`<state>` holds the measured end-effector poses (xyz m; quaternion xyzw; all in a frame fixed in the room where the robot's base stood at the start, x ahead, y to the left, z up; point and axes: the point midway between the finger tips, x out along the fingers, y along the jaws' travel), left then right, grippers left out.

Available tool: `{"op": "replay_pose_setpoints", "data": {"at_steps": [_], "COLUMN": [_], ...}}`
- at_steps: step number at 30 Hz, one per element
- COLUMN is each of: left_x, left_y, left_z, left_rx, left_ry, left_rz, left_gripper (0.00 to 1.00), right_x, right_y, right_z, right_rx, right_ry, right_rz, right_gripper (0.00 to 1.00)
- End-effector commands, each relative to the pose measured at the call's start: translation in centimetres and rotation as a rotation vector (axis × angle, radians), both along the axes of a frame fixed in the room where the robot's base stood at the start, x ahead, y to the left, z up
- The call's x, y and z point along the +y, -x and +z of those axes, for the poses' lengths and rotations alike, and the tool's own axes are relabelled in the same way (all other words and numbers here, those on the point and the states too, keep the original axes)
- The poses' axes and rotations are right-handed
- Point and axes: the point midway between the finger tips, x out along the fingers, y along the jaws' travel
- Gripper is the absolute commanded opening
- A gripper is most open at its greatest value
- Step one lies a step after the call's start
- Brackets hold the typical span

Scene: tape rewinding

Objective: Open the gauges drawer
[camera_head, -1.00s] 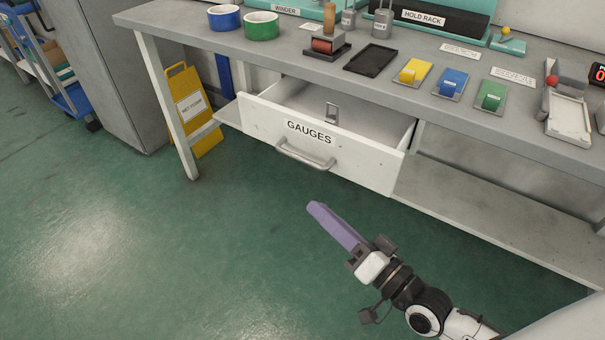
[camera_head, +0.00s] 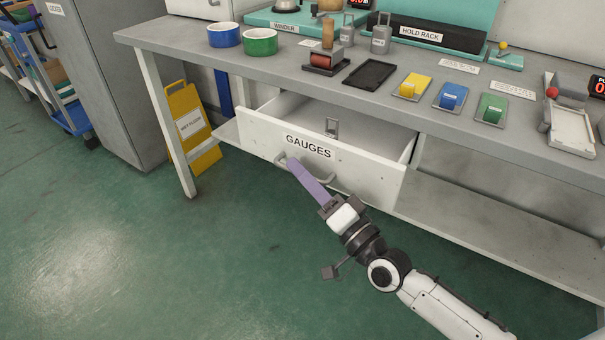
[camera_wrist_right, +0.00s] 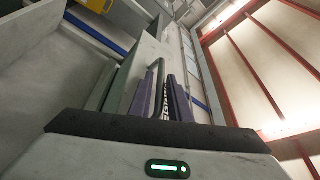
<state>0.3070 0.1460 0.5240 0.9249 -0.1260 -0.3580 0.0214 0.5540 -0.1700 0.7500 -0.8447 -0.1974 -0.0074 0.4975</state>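The gauges drawer (camera_head: 350,174) hangs under the bench, partly pulled out, with a white front labelled GAUGES. Its grey bar handle (camera_head: 328,186) is below the label. My right gripper (camera_head: 293,163), with long purple fingers, reaches the left part of the handle from the front. In the right wrist view the fingers of the right gripper (camera_wrist_right: 164,92) stand apart, with the dark handle bar between them. A gap shows beside the bar, so they look open around it. In the head view one finger covers part of the handle. My left gripper is not in view.
The bench top (camera_head: 290,75) above holds blue tape (camera_head: 224,36), green tape (camera_head: 260,43), a black tray (camera_head: 370,73) and several coloured dispensers. A yellow wet floor sign (camera_head: 192,130) stands left of the drawer. The green floor in front is clear.

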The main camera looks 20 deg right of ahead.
Motion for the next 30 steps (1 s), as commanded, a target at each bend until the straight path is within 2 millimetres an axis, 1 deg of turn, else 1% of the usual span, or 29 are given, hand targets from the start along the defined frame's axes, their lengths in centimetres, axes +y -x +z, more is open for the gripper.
{"op": "replay_pose_setpoints", "data": {"at_steps": [5,6,9,17,20,22,27,30], "left_x": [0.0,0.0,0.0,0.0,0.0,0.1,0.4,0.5], "left_y": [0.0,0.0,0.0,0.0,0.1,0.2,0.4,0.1], "left_z": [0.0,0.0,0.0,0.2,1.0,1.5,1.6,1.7], "left_rx": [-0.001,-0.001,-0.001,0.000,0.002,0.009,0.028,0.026], "left_ry": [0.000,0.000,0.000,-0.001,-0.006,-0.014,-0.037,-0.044], "left_rz": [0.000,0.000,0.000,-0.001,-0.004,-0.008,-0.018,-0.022], "left_gripper": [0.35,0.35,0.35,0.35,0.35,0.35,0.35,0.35], "right_x": [0.0,0.0,0.0,0.2,1.3,2.6,5.5,6.6], "right_y": [0.0,0.0,0.0,0.2,1.0,2.0,4.3,5.1], "right_z": [0.0,0.0,0.0,0.0,0.2,0.4,0.2,0.1], "right_rx": [0.000,0.000,0.000,0.001,0.004,0.008,0.007,0.005], "right_ry": [0.000,0.000,0.000,-0.001,-0.004,-0.007,-0.005,-0.002], "right_rz": [0.000,0.000,0.000,0.000,0.002,0.002,0.001,0.002], "right_gripper": [0.17,0.15,0.00,0.00,0.00,0.00,0.00,0.00]}}
